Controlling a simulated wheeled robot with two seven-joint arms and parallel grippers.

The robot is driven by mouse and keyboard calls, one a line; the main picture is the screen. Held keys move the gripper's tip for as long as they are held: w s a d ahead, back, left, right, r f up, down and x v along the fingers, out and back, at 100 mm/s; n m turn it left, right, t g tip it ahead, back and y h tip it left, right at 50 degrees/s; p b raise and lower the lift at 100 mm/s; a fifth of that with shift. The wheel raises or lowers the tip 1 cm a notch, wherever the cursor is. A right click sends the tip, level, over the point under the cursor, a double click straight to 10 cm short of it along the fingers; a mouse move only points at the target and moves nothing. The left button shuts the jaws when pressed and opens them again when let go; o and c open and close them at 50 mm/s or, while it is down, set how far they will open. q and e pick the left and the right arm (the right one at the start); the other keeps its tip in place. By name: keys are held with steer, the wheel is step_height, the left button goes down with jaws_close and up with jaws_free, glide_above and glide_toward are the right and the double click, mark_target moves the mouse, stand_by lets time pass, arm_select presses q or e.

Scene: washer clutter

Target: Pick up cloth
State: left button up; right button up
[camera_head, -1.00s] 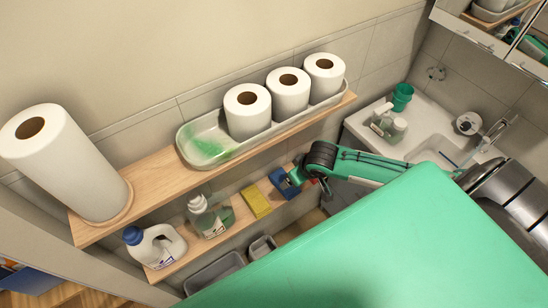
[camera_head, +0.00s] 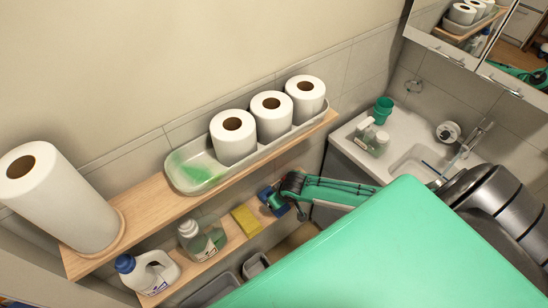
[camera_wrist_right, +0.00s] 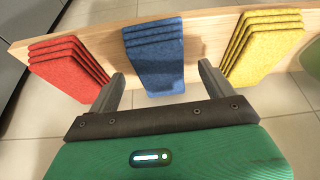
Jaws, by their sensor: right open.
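A folded blue cloth stack (camera_wrist_right: 155,58) hangs over the front edge of the wooden shelf, between a red cloth stack (camera_wrist_right: 68,65) on the left and a yellow one (camera_wrist_right: 265,45) on the right. My right gripper (camera_wrist_right: 161,72) is open and empty, with one finger on each side of the blue stack's front end. I cannot tell whether they touch. In the head view the blue cloth (camera_head: 268,196) shows beside my right gripper (camera_head: 286,205), and the yellow cloth (camera_head: 246,219) lies left of it. The red stack is hidden there by my arm. My left gripper is not in view.
An upper shelf (camera_head: 150,208) with paper rolls (camera_head: 233,137) and a tray (camera_head: 185,182) overhangs the lower shelf. A soap bottle (camera_head: 201,238) and a detergent jug (camera_head: 148,272) stand left of the yellow cloth. Grey bins (camera_head: 256,265) sit below. A sink counter (camera_head: 400,135) is at right.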

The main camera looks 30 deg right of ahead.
steer(key=shift+x, duration=0.9)
steer(key=c, duration=1.1)
steer(key=shift+r, duration=0.1)
steer(key=shift+s+r+b, duration=0.15)
steer(key=shift+b, duration=0.25)
steer(key=r, duration=0.2)
steer(key=r+b, duration=0.1)
steer(key=r, duration=0.3)
steer(key=shift+s+r+b, duration=0.15)
steer(key=shift+s+b, duration=0.25)
steer(key=shift+s+d+r+b, duration=0.2)
steer(key=shift+s+b, duration=0.45)
steer(key=shift+s, duration=2.5)
steer(key=shift+s+d+f+b, duration=0.25)
steer(key=shift+s+b, duration=0.35)
steer(key=shift+s, duration=2.5)
steer(key=shift+s+d+r+b, duration=0.25)
steer(key=shift+s+b, duration=0.4)
steer(key=shift+s, duration=2.5)
steer(key=shift+f, duration=0.1)
